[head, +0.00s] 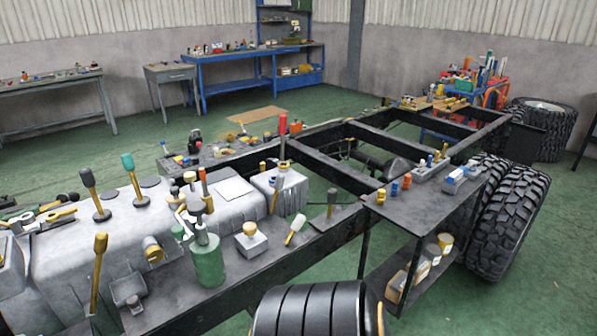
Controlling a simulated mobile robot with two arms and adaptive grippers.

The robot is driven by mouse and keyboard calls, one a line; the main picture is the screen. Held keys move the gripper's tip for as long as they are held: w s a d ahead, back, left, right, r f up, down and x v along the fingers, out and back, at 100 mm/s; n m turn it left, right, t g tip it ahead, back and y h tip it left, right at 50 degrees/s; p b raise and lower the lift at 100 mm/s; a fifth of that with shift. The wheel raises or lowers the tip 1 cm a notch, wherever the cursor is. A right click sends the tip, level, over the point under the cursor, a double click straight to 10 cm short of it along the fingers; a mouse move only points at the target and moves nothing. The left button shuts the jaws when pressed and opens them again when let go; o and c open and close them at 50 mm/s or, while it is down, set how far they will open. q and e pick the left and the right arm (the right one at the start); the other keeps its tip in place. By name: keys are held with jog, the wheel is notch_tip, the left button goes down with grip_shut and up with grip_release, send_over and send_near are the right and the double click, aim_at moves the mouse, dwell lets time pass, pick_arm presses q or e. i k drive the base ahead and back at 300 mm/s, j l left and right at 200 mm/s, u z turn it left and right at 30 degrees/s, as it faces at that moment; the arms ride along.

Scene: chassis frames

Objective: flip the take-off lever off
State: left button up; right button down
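Several levers stand on the chassis, and I cannot tell which is the take-off lever. Another brown-handled lever (99,250) rises at the near left. A tall red-topped lever (282,135) stands by a smaller grey box (285,185). Neither of my grippers is in view.
A black ribbed cylinder (310,310) fills the bottom front. A side shelf (425,205) and big tyres (515,215) stand right. Green floor (530,300) is clear beyond.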

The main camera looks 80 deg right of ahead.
aim_at(279, 181)
jog(key=z, duration=2.45)
jog(key=i+l+z, duration=0.2)
jog(key=l, duration=0.2)
jog(key=l+z, duration=0.15)
jog(key=l, duration=0.25)
jog(key=i+l+z, duration=0.2)
jog(key=l, duration=0.15)
